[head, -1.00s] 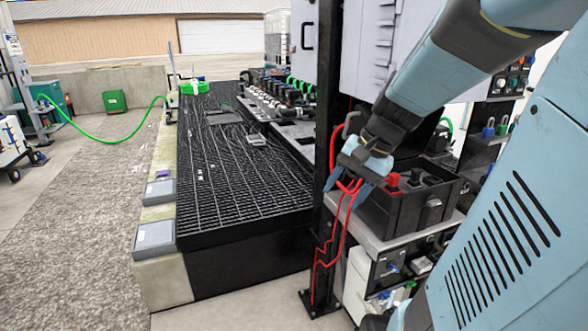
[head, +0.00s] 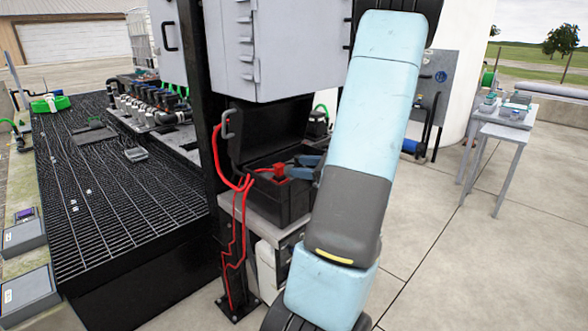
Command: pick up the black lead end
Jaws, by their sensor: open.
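I cannot make out the black lead end; my arm covers the right part of the black box (head: 272,203), where it could be hidden. A red lead (head: 240,183) hangs in loops at the black post and runs over the box's rim to a red block (head: 280,171) inside. My gripper (head: 303,167) is over the box, just right of the red block, with its blue-grey fingers pointing left. It is open. I cannot tell whether a fingertip touches the red block.
The black post (head: 205,110) stands left of the box, and a grey cabinet (head: 272,50) hangs above it. A black grating platform (head: 110,205) lies to the left. A grey table (head: 495,135) stands at the right, with clear concrete floor before it.

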